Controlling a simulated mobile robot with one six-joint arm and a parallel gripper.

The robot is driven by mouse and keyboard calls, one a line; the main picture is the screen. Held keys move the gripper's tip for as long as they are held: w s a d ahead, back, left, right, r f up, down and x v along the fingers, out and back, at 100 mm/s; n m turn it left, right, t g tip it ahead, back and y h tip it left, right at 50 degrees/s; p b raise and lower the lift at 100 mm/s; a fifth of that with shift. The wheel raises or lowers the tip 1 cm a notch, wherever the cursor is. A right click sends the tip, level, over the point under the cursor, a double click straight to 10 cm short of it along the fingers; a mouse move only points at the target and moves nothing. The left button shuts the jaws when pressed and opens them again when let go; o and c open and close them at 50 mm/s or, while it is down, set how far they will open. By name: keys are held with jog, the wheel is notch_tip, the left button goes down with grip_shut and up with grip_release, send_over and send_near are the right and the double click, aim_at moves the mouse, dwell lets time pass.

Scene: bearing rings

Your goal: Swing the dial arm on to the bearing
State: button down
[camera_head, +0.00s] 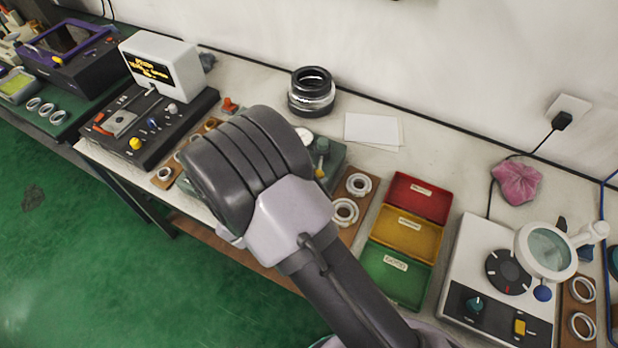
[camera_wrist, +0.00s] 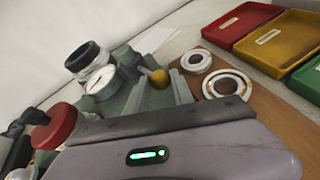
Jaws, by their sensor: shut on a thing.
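My gripper (camera_wrist: 160,88) shows in the wrist view with its grey fingers on either side of a yellow ball knob (camera_wrist: 160,78), which seems to be the dial arm's handle. The gripper is shut on it. The round white dial (camera_wrist: 104,84) is left of the knob, above a grey-green fixture (camera_wrist: 130,58). In the head view the dial (camera_head: 304,135) and part of the fixture (camera_head: 335,157) show past my wrist, which hides the fingers. I cannot tell whether a bearing sits under the dial.
Two bearing rings (camera_head: 344,212) lie on a wooden board right of the fixture. Red, yellow and green trays (camera_head: 398,268) are beyond them. A red knob (camera_wrist: 55,126) is close at left in the wrist view. A black-and-silver ring stack (camera_head: 311,91) stands behind, near paper (camera_head: 372,130).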

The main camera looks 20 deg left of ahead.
jog(key=shift+w+d, duration=0.15)
jog(key=shift+d, duration=0.8)
jog(key=shift+w+d, duration=0.1)
jog(key=shift+d, duration=1.15)
jog(key=c, duration=1.4)
grip_release()
jog(key=o, duration=0.3)
jog(key=shift+d+r, duration=0.15)
jog(key=shift+d, duration=0.2)
jog(key=shift+a, duration=0.1)
jog(key=p+v, duration=0.4)
jog(key=v, duration=1.4)
jog(key=shift+a, duration=0.2)
